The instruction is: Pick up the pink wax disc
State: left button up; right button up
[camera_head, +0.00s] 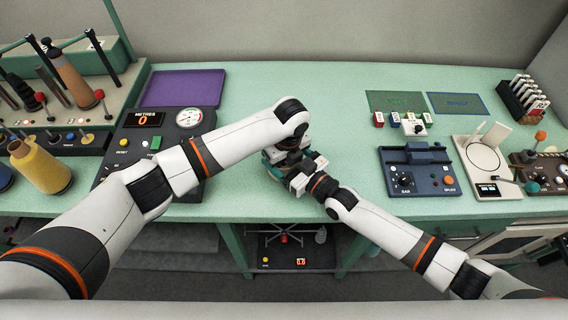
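I cannot make out a pink wax disc anywhere in the head view; the arms hide part of the table's middle. My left gripper (283,160) is at the middle of the green table near its front edge, under the end of its arm. My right gripper (301,181) meets it there from the lower right. The two overlap in the picture, and I cannot tell whether they touch. Their fingertips are too small and covered to show whether they are open or shut, or whether anything is between them.
A panel with a gauge and METRES display (145,119) and a purple mat (184,88) are at left. A yellow cone (40,167) stands far left. A blue device (418,171), a white device (484,163) and small coloured blocks (395,119) are at right. The back middle is clear.

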jog(key=shift+f, duration=0.1)
pick_arm(q)
notch_tip(320, 180, up, 10)
pick_arm(e)
jog(key=o, duration=0.9)
jog(key=shift+o, duration=0.2)
